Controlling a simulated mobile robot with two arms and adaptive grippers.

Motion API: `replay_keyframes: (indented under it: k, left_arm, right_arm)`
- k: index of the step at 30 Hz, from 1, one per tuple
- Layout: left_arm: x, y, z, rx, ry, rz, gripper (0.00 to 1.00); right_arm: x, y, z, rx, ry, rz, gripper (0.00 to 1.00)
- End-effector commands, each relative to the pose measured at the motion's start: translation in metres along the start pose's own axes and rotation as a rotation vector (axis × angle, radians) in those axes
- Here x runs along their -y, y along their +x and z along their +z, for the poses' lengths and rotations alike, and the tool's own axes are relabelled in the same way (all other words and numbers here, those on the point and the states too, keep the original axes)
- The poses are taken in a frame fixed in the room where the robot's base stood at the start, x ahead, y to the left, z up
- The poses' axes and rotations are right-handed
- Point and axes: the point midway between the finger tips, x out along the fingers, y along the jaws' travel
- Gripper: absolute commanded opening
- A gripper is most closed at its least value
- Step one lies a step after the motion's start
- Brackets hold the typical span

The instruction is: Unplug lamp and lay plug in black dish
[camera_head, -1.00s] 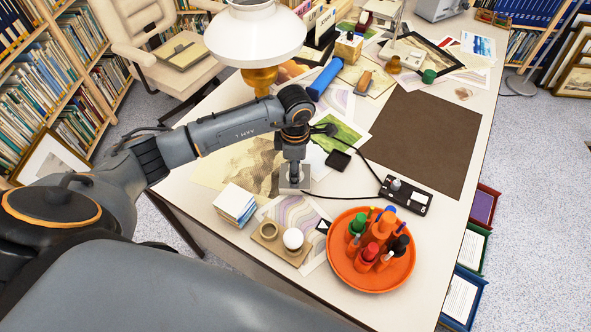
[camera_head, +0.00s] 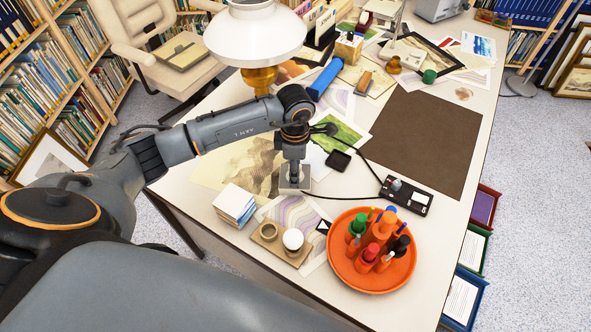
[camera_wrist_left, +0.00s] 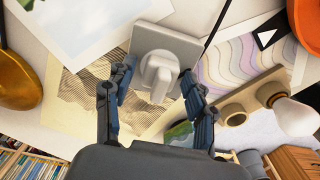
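The lamp (camera_head: 254,32) with a white shade and amber base stands at the back left of the table. A small black dish (camera_head: 338,159) lies right of my left gripper (camera_head: 293,168). Below that gripper is a square grey plate (camera_head: 283,186). The left wrist view shows this plate (camera_wrist_left: 187,46) with a pale grey plug (camera_wrist_left: 157,72) standing on it. The fingers of my left gripper (camera_wrist_left: 156,80) are open, one on each side of the plug; I cannot tell whether they touch it. My right gripper is not in view.
A black switch box (camera_head: 405,196) and dark cords lie to the right. An orange tray (camera_head: 343,270) with several pens and bottles stands in front. The brown mat (camera_head: 425,140) is bare.

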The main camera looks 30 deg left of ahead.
Motion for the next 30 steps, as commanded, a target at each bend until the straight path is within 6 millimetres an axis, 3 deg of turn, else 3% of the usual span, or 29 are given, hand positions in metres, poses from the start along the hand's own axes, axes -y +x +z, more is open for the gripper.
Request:
replay_keyframes:
  k: [1,7,30]
  left_arm:
    - [0.0,0.0,0.0,0.0,0.0,0.0,0.4]
    - [0.0,0.0,0.0,0.0,0.001,0.0,0.0]
    - [0.0,-0.022,0.0,0.0,0.001,0.001,0.0]
  right_arm:
    - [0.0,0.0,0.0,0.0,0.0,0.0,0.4]
    - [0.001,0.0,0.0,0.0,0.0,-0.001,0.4]
    - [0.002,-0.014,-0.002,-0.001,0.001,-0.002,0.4]
